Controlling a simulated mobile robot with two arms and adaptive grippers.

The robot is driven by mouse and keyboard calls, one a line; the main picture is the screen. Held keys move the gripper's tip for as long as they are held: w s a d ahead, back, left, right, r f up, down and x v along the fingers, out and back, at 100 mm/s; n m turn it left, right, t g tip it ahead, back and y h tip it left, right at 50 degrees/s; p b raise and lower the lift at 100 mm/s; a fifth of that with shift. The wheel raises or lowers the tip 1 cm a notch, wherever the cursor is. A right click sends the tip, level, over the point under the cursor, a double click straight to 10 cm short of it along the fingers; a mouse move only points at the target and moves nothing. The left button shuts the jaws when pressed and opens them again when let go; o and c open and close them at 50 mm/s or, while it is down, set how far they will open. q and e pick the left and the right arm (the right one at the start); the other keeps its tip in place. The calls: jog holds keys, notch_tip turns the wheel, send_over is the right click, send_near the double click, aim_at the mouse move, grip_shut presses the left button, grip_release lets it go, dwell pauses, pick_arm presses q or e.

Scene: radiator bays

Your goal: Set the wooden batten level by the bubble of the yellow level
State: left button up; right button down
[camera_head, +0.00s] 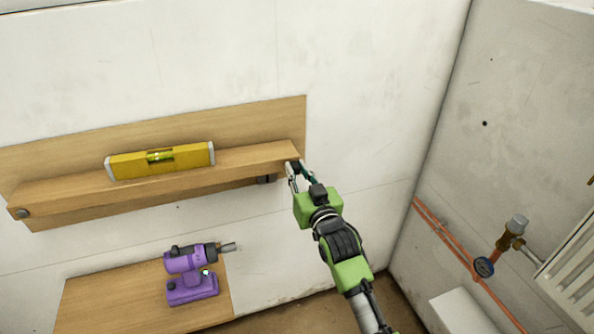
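The wooden batten (246,162) runs along a wider wooden board (250,120) on the white wall. In the picture it rises to the right, much like the board's top edge. My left gripper is not in view.
A round metal fastener (22,212) shows at the batten's left end, and a dark fitting (266,179) under its right part. A purple drill (192,274) stands on a wooden surface (110,299) below.

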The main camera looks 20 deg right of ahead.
notch_tip(320, 180, up, 3)
jog(key=p, duration=0.2)
jog(key=shift+p, duration=0.35)
jog(key=c, duration=1.9)
grip_release()
jog(key=shift+f, duration=0.1)
jog(key=shift+s+f, duration=0.1)
jog(key=shift+s, duration=0.3)
jog(key=s, duration=1.1)
jog(key=shift+s+d, duration=0.1)
jog(key=shift+d, duration=0.1)
